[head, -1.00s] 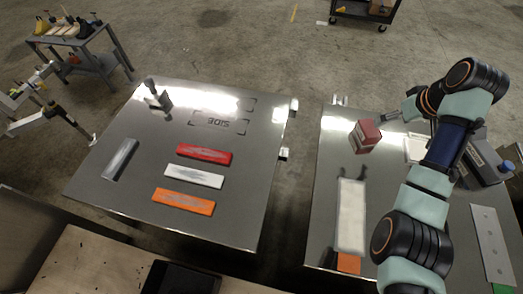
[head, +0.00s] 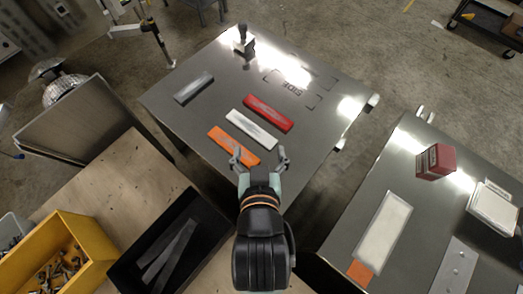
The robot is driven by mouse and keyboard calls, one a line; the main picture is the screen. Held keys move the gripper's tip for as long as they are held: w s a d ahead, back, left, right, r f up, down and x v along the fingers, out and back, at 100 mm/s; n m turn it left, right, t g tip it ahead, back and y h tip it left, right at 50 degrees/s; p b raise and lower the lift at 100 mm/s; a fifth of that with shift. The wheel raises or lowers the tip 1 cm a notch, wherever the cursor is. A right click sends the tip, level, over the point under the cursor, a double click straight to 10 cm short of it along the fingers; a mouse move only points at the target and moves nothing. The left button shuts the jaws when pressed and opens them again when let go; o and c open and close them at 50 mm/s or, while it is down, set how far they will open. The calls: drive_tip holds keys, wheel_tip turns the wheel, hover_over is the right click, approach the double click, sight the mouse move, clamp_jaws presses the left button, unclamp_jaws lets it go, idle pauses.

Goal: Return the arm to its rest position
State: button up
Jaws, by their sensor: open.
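My gripper (head: 259,158) is open and empty in the lower middle of the head view. It points away from the camera, over the near edge of the left metal table (head: 215,115). The rest of my arm is bunched up below the gripper and hides part of the floor and the near bench.
A white bar (head: 251,130), a red bar (head: 268,114), a grey bar (head: 194,87) and a stamp-like tool (head: 244,43) are on the left table. The right table (head: 345,245) holds a red box (head: 435,162). A black tray (head: 140,245) and yellow bin (head: 62,245) stand lower left.

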drive_tip(key=shift+r, duration=0.1)
wheel_tip(320, 180, up, 14)
drive_tip(key=p, duration=1.4)
